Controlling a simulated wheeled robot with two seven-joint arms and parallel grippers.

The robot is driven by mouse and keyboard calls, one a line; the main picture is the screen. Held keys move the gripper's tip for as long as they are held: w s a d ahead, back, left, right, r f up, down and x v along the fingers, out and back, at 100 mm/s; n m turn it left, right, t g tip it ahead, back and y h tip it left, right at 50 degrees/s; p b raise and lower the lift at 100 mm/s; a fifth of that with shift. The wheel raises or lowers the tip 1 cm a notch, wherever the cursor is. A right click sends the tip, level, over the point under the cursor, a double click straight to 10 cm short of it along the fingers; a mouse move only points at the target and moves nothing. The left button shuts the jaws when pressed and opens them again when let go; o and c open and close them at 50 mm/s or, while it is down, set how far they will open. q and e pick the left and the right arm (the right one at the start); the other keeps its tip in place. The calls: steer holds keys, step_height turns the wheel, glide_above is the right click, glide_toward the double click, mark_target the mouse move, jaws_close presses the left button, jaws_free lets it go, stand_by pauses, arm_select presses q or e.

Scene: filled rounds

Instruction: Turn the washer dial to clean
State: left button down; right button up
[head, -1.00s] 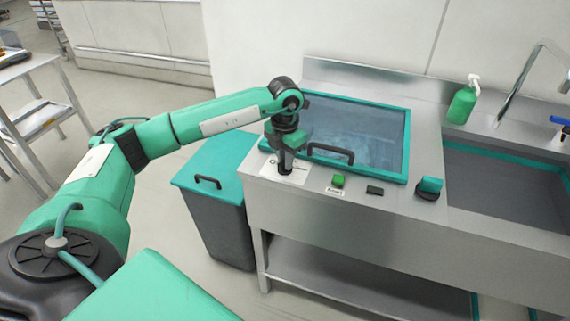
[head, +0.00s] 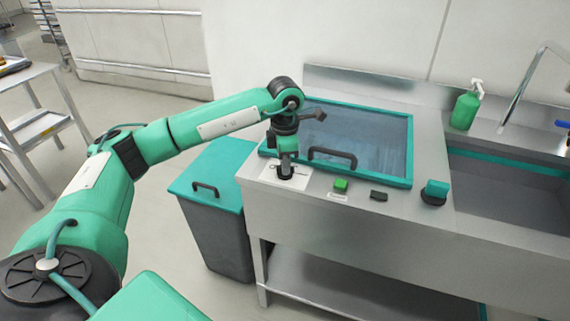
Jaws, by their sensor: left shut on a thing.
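The washer is a steel counter unit with a teal-framed glass lid (head: 365,135) and a black lid handle (head: 333,157). The washer dial (head: 285,175) is a small dark knob on a white label plate (head: 298,181) at the front left of the washer top. My left gripper (head: 285,168) points straight down and is shut on the dial. The gripper hides most of the dial and part of the plate, so I cannot read the dial's setting. My right gripper is out of view.
Right of the plate are a green button (head: 341,185), a small dark switch (head: 379,196) and a teal knob (head: 435,191). A green soap bottle (head: 466,108) stands by the sink (head: 500,190). A teal-lidded bin (head: 216,215) stands left of the washer.

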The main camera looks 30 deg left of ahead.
arm_select(q)
steer(key=shift+r, duration=0.1)
stand_by(0.3)
steer(key=c, duration=1.4)
jaws_free()
steer(key=shift+o, duration=0.2)
